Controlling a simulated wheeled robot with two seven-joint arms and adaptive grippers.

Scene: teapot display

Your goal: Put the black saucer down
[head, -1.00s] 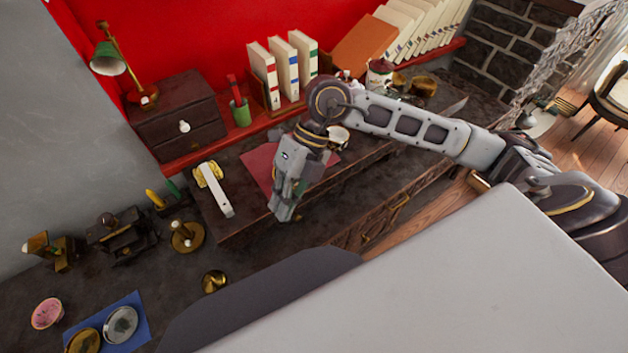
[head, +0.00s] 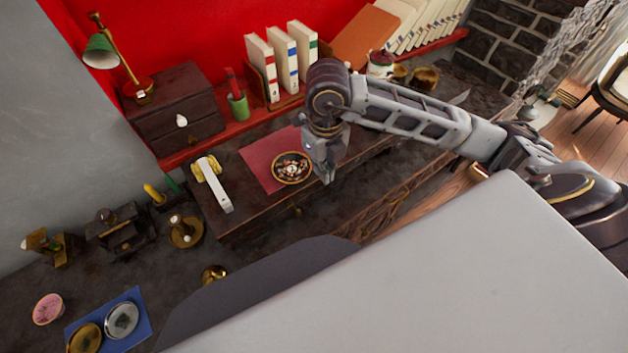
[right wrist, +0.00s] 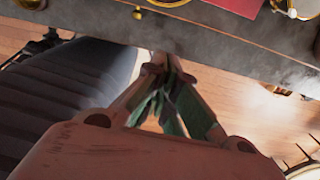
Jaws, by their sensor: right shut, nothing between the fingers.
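The black saucer (head: 292,168), with a gold rim and a pale, patterned centre, lies flat on the red mat (head: 258,161) on the raised dark desk top. It rests near the mat's front right part. My right gripper (head: 327,178) is just to the right of the saucer, pointing down, apart from it and empty. In the right wrist view its fingertips (right wrist: 166,62) meet with nothing between them. The red mat shows at the top edge there (right wrist: 238,5); I cannot tell whether a round gold-rimmed piece beside it is the saucer. My left gripper is not in view.
A white bar-like object (head: 214,184) lies left of the mat. Upright books (head: 285,65) and a green cup (head: 238,106) stand behind. A brass candle holder (head: 185,232) and a blue mat with two round dishes (head: 135,303) are at the lower left.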

